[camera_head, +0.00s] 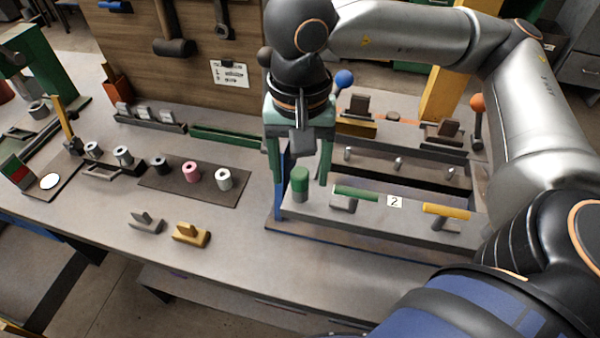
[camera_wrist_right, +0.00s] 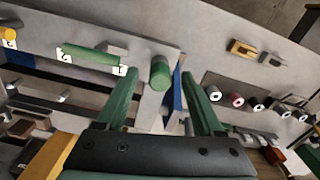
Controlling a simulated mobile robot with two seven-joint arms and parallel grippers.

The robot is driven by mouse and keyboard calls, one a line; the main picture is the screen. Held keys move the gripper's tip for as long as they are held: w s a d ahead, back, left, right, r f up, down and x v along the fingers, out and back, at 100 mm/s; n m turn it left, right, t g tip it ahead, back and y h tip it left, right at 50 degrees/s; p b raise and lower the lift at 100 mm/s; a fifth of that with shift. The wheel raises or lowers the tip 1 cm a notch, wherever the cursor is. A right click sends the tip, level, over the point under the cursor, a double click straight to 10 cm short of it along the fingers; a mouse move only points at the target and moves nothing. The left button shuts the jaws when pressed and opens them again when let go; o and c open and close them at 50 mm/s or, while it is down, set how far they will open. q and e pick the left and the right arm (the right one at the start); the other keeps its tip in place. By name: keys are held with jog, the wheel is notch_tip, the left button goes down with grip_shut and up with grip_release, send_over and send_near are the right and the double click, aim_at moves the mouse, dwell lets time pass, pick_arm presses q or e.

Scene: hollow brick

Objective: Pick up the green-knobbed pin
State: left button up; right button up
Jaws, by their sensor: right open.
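The green-knobbed pin (camera_head: 300,185) stands upright at the left end of the grey fixture (camera_head: 400,229). Its cylindrical green knob also shows in the right wrist view (camera_wrist_right: 160,73), between the fingers and a little beyond their tips. Any shaft below the knob is hidden. My right gripper (camera_head: 301,178) points down over the pin, with its green fingers open on either side of the knob and nothing held. My left gripper is not in view.
A green-handled piece (camera_head: 356,192) and a yellow-handled piece (camera_head: 446,211) sit on the fixture right of the pin. A blue upright plate (camera_head: 283,180) stands close left. Grey (camera_head: 146,223) and yellow (camera_head: 191,235) blocks lie left, near a dark mat (camera_head: 208,195) with spools.

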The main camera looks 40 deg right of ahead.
jog(key=shift+f, duration=0.4)
jog(key=shift+c, duration=0.2)
grip_shut()
